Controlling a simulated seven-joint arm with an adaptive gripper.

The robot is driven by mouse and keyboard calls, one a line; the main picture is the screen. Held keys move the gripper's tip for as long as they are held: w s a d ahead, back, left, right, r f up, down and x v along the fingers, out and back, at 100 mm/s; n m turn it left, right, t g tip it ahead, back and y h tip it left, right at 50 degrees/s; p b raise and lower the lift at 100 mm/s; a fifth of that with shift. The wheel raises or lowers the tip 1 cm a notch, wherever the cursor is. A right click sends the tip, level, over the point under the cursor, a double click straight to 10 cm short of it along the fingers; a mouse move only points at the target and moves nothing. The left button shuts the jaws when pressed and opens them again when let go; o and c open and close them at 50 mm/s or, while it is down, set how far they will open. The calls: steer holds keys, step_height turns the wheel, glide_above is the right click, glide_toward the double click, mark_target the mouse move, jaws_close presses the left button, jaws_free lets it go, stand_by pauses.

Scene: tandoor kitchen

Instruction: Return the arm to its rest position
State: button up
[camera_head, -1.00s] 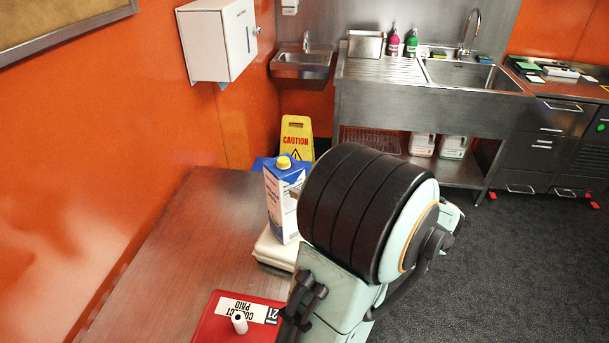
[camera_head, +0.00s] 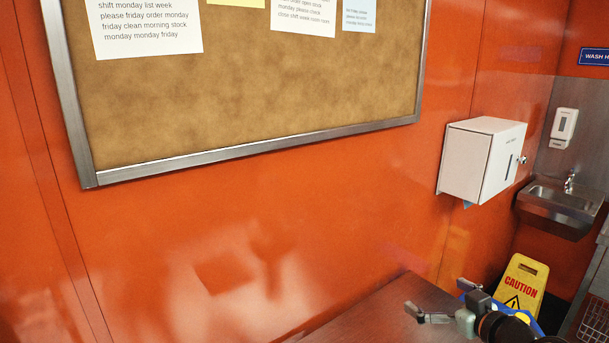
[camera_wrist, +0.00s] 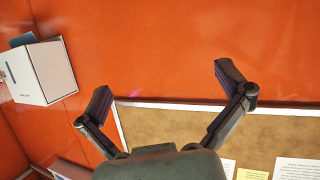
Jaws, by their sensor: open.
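My gripper (camera_head: 438,298) shows at the bottom right of the head view, over the steel table (camera_head: 367,308). Most of my arm lies below the lower edge of the head view.
The orange wall (camera_head: 300,235) stands behind the table. It carries a framed cork board (camera_head: 260,110) and a white dispenser (camera_head: 482,160). A yellow caution sign (camera_head: 523,285) stands just beyond my gripper. A small sink (camera_head: 560,208) is at the right.

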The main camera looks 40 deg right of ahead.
steer(key=w+a+r+n+y, duration=0.2)
steer(key=w+a+n+y, duration=0.3)
steer(key=w+a, duration=0.6)
steer(key=w+a+f+n+g+y, duration=0.1)
steer(key=a+n+g+y, duration=0.35)
steer(key=a, duration=1.65)
steer(key=s+a+f+n+g, duration=0.25)
steer(key=s+a+f, duration=0.25)
steer(key=s+a, duration=0.35)
steer(key=s+d+f+m+g+h, duration=0.2)
steer(key=s+f+m+g, duration=0.1)
steer(key=s+m, duration=0.1)
steer(key=s+d+f+m+g+h, duration=0.1)
steer(key=s+d+f+m+g, duration=0.2)
steer(key=s, duration=0.3)
steer(key=shift+s+m+g+h, duration=0.35)
steer(key=shift+s+m+g, duration=0.05)
steer(key=shift+m, duration=0.1)
steer(key=shift+d, duration=0.1)
